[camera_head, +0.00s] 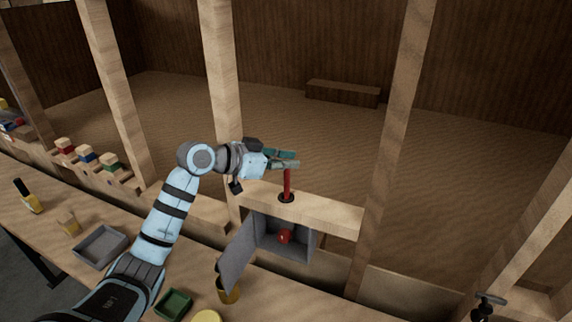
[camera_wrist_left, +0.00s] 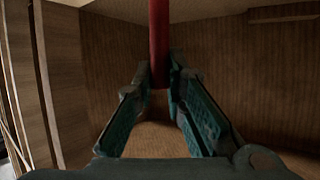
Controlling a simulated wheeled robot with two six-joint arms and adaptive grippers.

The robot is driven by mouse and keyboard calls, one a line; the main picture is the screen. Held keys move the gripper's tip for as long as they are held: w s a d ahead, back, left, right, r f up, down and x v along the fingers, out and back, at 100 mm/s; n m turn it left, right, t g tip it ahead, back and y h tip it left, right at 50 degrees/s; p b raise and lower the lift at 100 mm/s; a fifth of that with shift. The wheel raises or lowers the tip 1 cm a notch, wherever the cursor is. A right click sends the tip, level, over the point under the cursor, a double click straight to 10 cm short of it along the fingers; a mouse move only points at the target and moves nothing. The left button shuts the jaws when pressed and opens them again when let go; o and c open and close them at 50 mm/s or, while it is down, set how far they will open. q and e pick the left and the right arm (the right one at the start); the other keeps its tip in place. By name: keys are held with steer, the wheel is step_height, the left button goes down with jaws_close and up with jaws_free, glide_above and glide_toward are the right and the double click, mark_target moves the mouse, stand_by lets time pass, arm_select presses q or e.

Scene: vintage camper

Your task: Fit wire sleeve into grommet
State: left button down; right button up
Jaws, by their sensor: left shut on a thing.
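The wire sleeve (camera_head: 287,183) is a thin red upright tube in the head view. My left gripper (camera_head: 293,160) reaches in from the left and is shut on its upper part. The red sleeve (camera_wrist_left: 158,42) also shows between the fingertips of my left gripper (camera_wrist_left: 158,72) in the left wrist view. The grommet (camera_head: 286,198) is a dark ring on top of the wooden crosspiece. The sleeve's lower end meets the ring; I cannot tell how deep it sits. A dark jointed piece (camera_head: 487,300) at the bottom right looks like my right gripper; its jaws are unclear.
Below the wooden crosspiece (camera_head: 335,216) is an open grey box (camera_head: 298,247) with a red round part (camera_head: 284,236) inside. Upright studs (camera_head: 385,140) stand on both sides. The bench at left holds a grey tray (camera_head: 101,246), a yellow bottle (camera_head: 29,199) and a green tray (camera_head: 174,303).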

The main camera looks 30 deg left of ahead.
arm_select(q)
steer(key=shift+a+f, duration=0.1)
steer(key=shift+f, duration=0.45)
steer(key=c, duration=1.6)
jaws_free()
steer(key=shift+c, duration=0.2)
steer(key=b+v, duration=0.3)
steer(key=v, duration=0.9)
steer(key=shift+b, duration=0.35)
